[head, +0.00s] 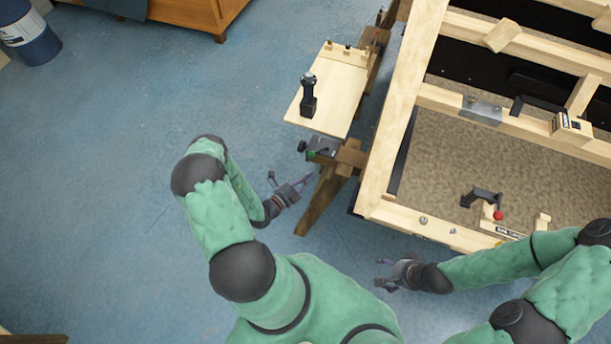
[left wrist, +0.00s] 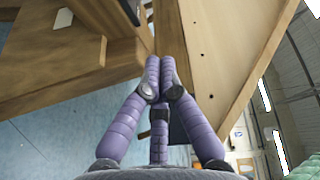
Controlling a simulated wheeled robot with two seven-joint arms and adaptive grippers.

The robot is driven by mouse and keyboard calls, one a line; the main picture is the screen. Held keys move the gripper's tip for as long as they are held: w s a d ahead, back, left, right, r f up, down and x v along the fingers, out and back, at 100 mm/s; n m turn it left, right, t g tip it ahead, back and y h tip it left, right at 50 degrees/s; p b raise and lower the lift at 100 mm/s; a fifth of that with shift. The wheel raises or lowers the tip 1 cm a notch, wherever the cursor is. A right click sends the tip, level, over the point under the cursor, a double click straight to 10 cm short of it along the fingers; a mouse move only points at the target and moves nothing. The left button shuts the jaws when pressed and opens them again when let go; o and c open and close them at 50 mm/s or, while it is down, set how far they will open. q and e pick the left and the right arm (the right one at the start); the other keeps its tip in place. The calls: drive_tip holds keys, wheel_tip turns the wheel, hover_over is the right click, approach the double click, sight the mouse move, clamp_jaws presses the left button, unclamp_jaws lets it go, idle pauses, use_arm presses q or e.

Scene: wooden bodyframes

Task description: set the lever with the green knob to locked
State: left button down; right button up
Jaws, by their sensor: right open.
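The green knob (head: 311,155) shows small beside a dark lever fitting (head: 322,147) at the near end of the pale board, by the wooden trestle. The lever's exact angle and any marking for locked are too small to tell. My left gripper (head: 300,182) is just below the knob, apart from it. In the left wrist view its purple fingers (left wrist: 160,66) come close together at their tips beside wood, with nothing seen held; the knob cannot be made out there.
A second lever with a red knob (head: 498,215) sits on the wooden bodyframe (head: 398,110). A black handle (head: 308,95) stands on the pale board (head: 336,88). Another black lever (head: 540,104) is farther right.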

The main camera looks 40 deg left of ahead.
sight(319, 151)
use_arm(q)
drive_tip(key=w+a+f+b, duration=0.1)
drive_tip(key=w+a+b, duration=0.1)
drive_tip(key=w, duration=0.7)
drive_tip(key=shift+s+a+f+b, duration=0.1)
drive_tip(key=shift+a+b, duration=0.1)
drive_tip(key=shift+b, duration=0.1)
